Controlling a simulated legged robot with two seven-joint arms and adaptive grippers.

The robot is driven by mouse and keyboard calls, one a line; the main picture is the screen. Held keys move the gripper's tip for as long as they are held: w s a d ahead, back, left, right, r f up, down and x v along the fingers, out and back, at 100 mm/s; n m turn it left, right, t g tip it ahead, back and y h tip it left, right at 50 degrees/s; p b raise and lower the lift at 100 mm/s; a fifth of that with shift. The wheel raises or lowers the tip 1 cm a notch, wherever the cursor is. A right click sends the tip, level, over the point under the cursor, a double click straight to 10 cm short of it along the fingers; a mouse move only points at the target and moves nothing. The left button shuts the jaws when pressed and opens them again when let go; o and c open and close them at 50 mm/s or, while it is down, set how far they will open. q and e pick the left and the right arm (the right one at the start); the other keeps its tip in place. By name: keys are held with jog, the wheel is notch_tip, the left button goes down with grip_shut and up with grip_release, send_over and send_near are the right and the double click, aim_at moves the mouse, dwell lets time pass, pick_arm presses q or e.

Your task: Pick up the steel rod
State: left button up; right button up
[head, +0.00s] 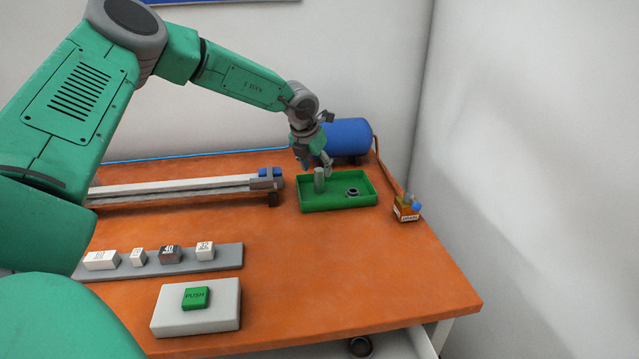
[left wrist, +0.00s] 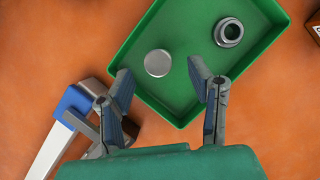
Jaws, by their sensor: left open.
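The steel rod (head: 319,180) is a grey cylinder standing upright in the left part of the green tray (head: 345,203). In the left wrist view its round top (left wrist: 157,63) shows inside the tray (left wrist: 190,117), seen from above. My left gripper (head: 318,168) is above the tray beside the rod in the head view. In the left wrist view the left gripper's fingers (left wrist: 161,78) are apart, one on each side of the rod's top and a little short of it. Nothing is between the fingers. My right gripper is not in view.
A dark ring (head: 353,192) lies in the tray's right part. Labelled blocks and a push-button box (head: 196,308) are nearer.

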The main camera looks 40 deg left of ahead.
aim_at(317, 171)
pick_arm(q)
jog(key=x, duration=0.4)
jog(key=shift+w+a+f+b, duration=0.15)
jog(key=shift+f+b, duration=0.15)
jog(key=shift+f, duration=0.05)
jog(key=shift+r, duration=0.1)
grip_shut()
